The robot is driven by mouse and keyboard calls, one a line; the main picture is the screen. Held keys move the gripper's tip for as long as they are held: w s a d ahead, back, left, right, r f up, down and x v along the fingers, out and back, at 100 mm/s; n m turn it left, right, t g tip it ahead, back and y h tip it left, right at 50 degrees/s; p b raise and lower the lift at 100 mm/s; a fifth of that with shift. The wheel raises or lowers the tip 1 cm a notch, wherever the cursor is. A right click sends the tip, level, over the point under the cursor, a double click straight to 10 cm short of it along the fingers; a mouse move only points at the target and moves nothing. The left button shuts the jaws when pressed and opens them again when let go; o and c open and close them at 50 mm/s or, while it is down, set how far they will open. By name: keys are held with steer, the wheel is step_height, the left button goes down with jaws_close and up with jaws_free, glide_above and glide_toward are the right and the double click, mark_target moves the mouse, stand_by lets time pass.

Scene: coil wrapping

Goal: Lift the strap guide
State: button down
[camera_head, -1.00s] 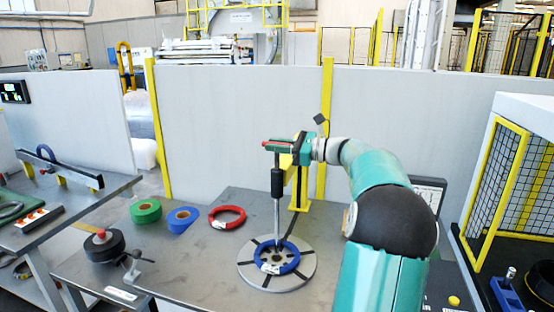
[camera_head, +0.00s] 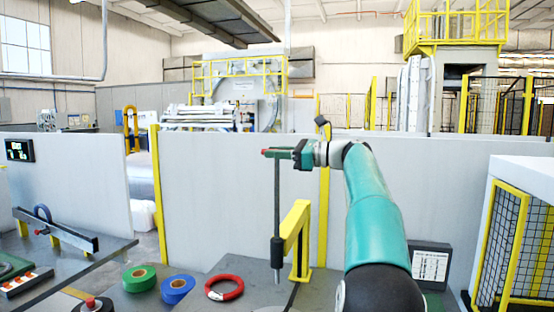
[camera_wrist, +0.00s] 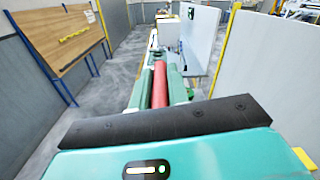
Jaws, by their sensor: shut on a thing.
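The strap guide is a thin upright rod (camera_head: 277,200) running through a black sleeve (camera_head: 277,250) beside a yellow bracket. A red grip at its top shows in the wrist view (camera_wrist: 160,84). My gripper (camera_head: 278,153) is shut on that red grip, with a green finger on each side of it in the wrist view. The rod stands tall above the sleeve, and only a short tip shows below it. The round plate under the guide is almost wholly below the picture's edge.
The yellow bracket (camera_head: 301,240) stands close right of the rod. Green (camera_head: 139,278), blue (camera_head: 178,289) and red (camera_head: 224,287) rolls lie on the table to the left. A pale partition wall (camera_head: 220,200) stands behind. A yellow-framed mesh cage (camera_head: 508,240) is at right.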

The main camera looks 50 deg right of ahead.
steer(key=shift+r, duration=0.4)
steer(key=c, duration=1.5)
jaws_free()
steer(key=shift+d, duration=0.1)
steer(key=shift+o, duration=0.7)
steer(key=shift+f, duration=0.15)
steer(key=v, duration=1.3)
steer(key=shift+s, duration=0.4)
steer(key=shift+s+d, duration=0.1)
